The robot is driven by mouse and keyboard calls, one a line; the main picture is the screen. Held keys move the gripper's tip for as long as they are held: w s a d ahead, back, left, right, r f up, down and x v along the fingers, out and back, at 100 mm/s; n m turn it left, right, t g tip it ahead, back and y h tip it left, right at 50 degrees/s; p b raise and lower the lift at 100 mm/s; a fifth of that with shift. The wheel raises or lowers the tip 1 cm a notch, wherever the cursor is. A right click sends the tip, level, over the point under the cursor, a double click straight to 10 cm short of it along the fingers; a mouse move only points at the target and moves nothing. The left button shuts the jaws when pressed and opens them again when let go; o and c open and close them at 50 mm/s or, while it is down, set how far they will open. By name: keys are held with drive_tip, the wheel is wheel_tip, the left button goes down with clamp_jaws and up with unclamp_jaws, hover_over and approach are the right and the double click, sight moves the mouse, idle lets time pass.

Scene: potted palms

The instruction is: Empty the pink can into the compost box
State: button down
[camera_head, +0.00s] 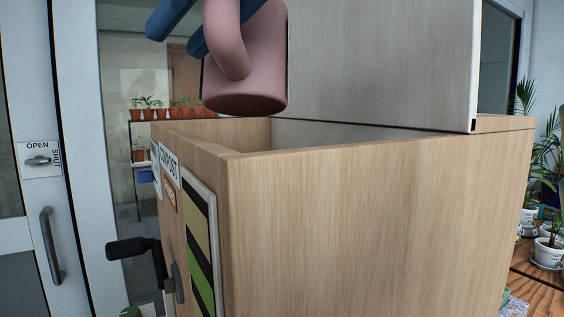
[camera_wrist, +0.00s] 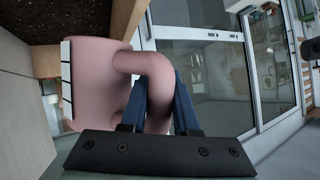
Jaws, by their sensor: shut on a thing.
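The pink can (camera_head: 252,65) hangs in the air in the head view, roughly upright, its closed base showing and its top cut off. It appears above the left end of the compost box (camera_head: 370,220), apart from the rim. The can (camera_wrist: 92,75) also shows in the wrist view, with a black-and-white strip on its side. My gripper (camera_wrist: 160,95) is shut with its blue fingers around the can's curved handle. The box's lid (camera_head: 380,60) stands raised. What is inside the can is hidden.
A black crank handle (camera_head: 135,248) sticks out from the box's left side, beside a striped panel (camera_head: 202,245). Dark speckled material (camera_wrist: 85,20) shows in the wrist view. A glass door (camera_head: 35,220) is at left. Potted palms (camera_head: 545,240) stand at right.

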drive_tip(key=shift+f, duration=0.75)
wheel_tip(320, 180, up, 5)
drive_tip(key=p, duration=0.4)
drive_tip(key=shift+f+p, duration=0.15)
drive_tip(key=shift+p, duration=0.25)
drive_tip(key=shift+s+f, duration=0.1)
drive_tip(key=shift+s, duration=0.05)
